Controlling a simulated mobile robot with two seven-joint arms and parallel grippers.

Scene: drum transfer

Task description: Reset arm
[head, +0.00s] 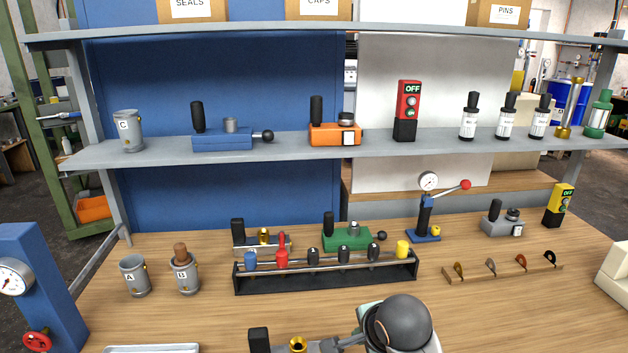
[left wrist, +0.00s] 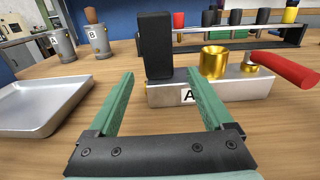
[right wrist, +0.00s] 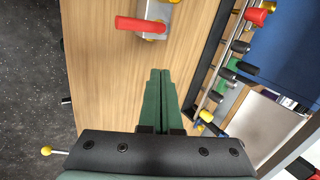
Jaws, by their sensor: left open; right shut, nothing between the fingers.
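My left gripper (left wrist: 160,78) is open and empty in the left wrist view, its green fingers pointing at a metal fixture marked A (left wrist: 222,90). That fixture carries a black upright handle (left wrist: 155,46), a gold cup (left wrist: 215,61) and a red lever (left wrist: 285,68). I see no contact between the fingers and the fixture. My right gripper (right wrist: 160,72) is shut and empty in the right wrist view, above the wooden bench. A fixture with a red lever (right wrist: 140,24) lies beyond its fingertips. Neither gripper's fingers can be made out in the head view.
A black rack (head: 325,283) with several coloured handles stands mid-bench. Canisters A (head: 134,279) and B (head: 186,279) stand left of it. A metal tray (left wrist: 45,103) lies left of the left gripper. A grey shelf (head: 277,153) crosses above. The bench's right front is mostly clear.

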